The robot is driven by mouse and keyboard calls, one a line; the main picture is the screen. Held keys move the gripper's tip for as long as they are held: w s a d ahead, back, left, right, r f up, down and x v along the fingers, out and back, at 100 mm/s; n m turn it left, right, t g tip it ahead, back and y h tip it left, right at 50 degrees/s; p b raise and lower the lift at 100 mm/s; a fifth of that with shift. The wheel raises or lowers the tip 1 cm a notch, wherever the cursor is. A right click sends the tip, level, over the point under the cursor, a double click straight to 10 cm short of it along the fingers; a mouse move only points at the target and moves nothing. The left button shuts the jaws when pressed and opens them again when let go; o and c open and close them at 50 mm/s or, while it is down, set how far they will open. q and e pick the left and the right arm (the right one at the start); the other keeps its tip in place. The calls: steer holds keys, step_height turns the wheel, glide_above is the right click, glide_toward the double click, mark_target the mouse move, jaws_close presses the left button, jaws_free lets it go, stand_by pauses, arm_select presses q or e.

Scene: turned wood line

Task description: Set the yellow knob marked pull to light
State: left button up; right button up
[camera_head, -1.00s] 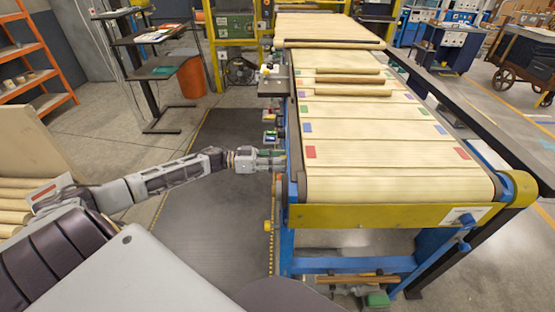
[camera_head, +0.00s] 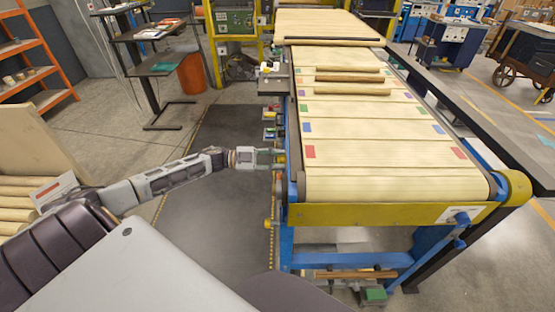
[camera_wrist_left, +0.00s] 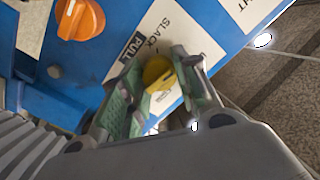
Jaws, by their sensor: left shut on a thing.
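The yellow knob (camera_wrist_left: 157,72) sits on the blue machine side, with a white label plate behind it. The words SLACK and, in a dark box, PULL show on that plate, and smaller print by the knob is unclear. My left gripper (camera_wrist_left: 160,85) is shut on the yellow knob, one green-padded finger on each side. In the head view my left gripper (camera_head: 272,157) reaches the near left side of the conveyor, where a small yellow patch shows at its tips. The knob's exact pointing direction is hard to tell. My right gripper is not in view.
An orange knob (camera_wrist_left: 80,18) is on the same blue panel, left of the yellow one. The conveyor (camera_head: 380,185) carries pale boards and lies just right of my gripper. A dark floor mat (camera_head: 215,200) leaves free room on the left.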

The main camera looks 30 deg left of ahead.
arm_select(q)
steer(key=m, duration=0.4)
steer(key=shift+m, duration=0.4)
steer(key=shift+m+b, duration=0.35)
steer(key=shift+m, duration=0.55)
steer(key=shift+f+m, duration=0.1)
steer(key=shift+m, duration=0.2)
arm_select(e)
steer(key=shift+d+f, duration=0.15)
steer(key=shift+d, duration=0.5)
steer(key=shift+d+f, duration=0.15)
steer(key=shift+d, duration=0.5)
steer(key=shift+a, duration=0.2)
arm_select(q)
steer(key=o, duration=1)
steer(key=shift+s, duration=0.1)
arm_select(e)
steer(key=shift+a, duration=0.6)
arm_select(q)
steer(key=shift+v, duration=6)
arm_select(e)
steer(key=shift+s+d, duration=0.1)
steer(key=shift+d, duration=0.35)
